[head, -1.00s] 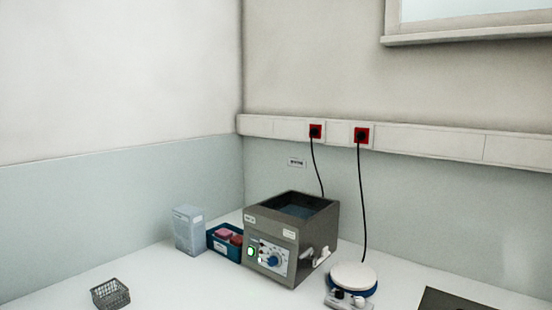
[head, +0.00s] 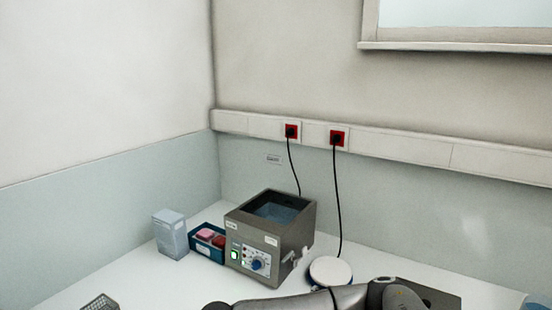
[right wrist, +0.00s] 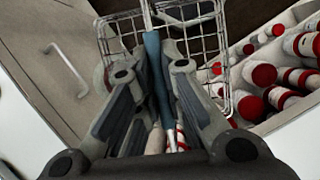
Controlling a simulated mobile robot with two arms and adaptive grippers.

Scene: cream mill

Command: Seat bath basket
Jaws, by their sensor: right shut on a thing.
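In the right wrist view my right gripper (right wrist: 150,78) is shut on the blue handle (right wrist: 153,52) of a wire basket (right wrist: 205,38). The basket hangs beyond the fingers, partly hidden by them. My right arm shows at the bottom of the head view, but its gripper does not show there. My left gripper is not in view.
Red-capped bottles (right wrist: 290,75) lie under the right wrist.

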